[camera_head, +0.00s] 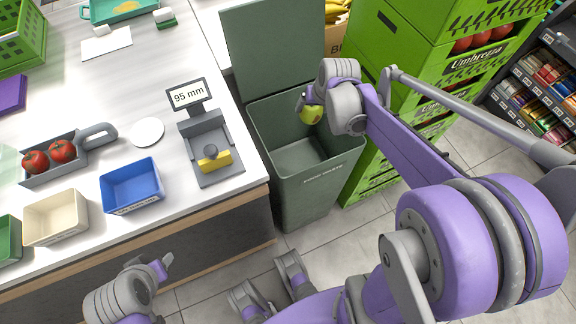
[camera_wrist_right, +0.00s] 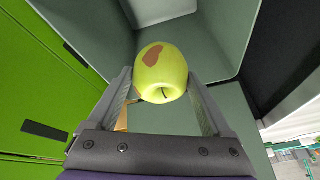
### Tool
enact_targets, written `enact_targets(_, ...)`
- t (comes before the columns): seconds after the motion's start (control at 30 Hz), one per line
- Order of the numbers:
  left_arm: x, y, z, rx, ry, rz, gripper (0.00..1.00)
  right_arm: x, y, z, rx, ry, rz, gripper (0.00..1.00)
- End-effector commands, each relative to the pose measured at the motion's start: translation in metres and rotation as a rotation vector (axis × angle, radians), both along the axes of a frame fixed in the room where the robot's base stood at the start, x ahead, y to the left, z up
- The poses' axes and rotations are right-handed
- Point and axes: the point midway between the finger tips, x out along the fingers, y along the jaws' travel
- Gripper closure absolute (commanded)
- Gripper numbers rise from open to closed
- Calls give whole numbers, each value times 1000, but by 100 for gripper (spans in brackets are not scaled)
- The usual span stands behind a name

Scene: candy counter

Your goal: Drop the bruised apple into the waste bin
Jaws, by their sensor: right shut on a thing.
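The bruised apple (camera_head: 312,115) is yellow-green, and its brown patch shows in the right wrist view, where the apple (camera_wrist_right: 165,78) sits between the two fingers. My right gripper (camera_head: 308,108) is shut on it and holds it above the open mouth of the waste bin (camera_head: 304,181). The bin is dark green with its lid (camera_head: 275,45) raised at the back; its wall also shows in the right wrist view (camera_wrist_right: 215,35). My left gripper (camera_head: 161,266) is low in front of the counter, away from the bin; its finger gap is unclear.
The white counter (camera_head: 225,187) stands left of the bin. Green crates (camera_head: 395,45) are stacked close to the bin's right.

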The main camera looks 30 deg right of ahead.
Motion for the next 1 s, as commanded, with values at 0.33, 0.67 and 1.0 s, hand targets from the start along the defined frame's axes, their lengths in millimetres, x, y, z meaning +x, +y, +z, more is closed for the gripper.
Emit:
enact_targets(0.33,-1,0,-33,0,11,0,50,0,0,-37,1,2,1,52)
enact_targets(0.67,-1,0,-53,0,18,0,50,0,0,-59,-1,0,2,52)
enact_targets(1.0,-1,0,-52,0,17,0,50,0,0,-58,0,0,2,0)
